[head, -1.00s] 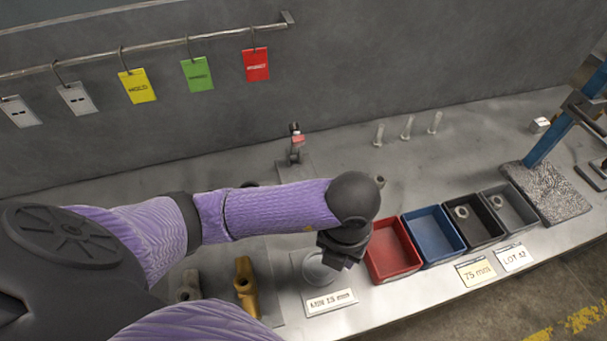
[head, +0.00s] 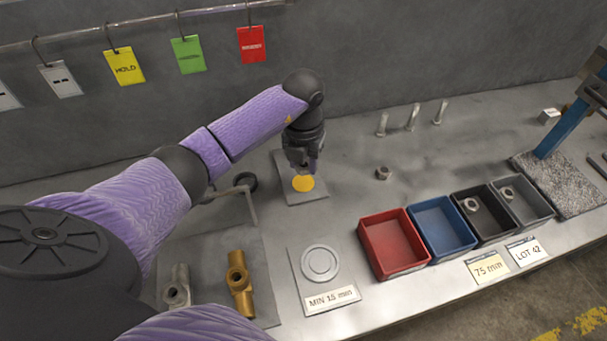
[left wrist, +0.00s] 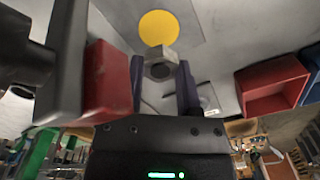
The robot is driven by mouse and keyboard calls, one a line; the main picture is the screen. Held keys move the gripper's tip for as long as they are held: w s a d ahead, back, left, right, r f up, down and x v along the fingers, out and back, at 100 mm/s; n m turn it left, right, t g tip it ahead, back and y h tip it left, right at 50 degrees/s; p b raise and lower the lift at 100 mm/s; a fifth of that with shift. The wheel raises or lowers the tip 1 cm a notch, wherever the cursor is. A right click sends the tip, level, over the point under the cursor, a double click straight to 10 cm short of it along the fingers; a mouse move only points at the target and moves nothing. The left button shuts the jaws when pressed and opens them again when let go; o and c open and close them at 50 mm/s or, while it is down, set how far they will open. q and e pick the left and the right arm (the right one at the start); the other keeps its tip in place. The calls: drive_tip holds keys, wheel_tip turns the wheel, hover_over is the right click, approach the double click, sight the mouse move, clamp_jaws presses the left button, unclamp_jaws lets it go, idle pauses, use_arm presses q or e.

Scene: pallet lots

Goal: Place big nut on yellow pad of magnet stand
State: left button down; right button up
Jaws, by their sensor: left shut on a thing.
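My left gripper (head: 303,168) is over the yellow pad (head: 303,184) on the grey plate of the magnet stand (head: 290,160). In the left wrist view, a grey nut with a dark hole (left wrist: 162,66) sits between the fingers (left wrist: 161,85), and the gripper is shut on it. The round yellow pad (left wrist: 158,27) shows just beyond the nut; I cannot tell whether they touch. The arm hides most of the stand's upright in the head view. A red block (left wrist: 106,82) stands close beside the left finger in the left wrist view. My right gripper is not in view.
Another nut (head: 383,173) lies on the bench right of the stand. A plate with a round disc (head: 320,263) is in front. Red (head: 365,238), blue, black and grey bins stand to the right. Several upright pegs (head: 412,118) are behind. Brass (head: 240,283) and grey fittings lie front left.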

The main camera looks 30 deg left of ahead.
sight(303, 184)
use_arm(q)
wheel_tip(303, 184, down, 5)
drive_tip(key=shift+w+a+f+b, duration=0.1)
drive_tip(key=shift+b, duration=1)
drive_tip(key=shift+r, duration=0.3)
drive_tip(key=shift+f, duration=0.1)
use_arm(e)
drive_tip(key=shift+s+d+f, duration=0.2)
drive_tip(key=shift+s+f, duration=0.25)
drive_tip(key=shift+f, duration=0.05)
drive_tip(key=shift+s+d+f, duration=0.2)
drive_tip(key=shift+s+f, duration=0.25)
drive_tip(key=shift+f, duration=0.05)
use_arm(q)
drive_tip(key=shift+c, duration=1.5)
unclamp_jaws()
wheel_tip(303, 184, up, 12)
drive_tip(key=p, duration=0.4)
drive_tip(key=shift+f, duration=0.25)
drive_tip(key=shift+r, duration=0.4)
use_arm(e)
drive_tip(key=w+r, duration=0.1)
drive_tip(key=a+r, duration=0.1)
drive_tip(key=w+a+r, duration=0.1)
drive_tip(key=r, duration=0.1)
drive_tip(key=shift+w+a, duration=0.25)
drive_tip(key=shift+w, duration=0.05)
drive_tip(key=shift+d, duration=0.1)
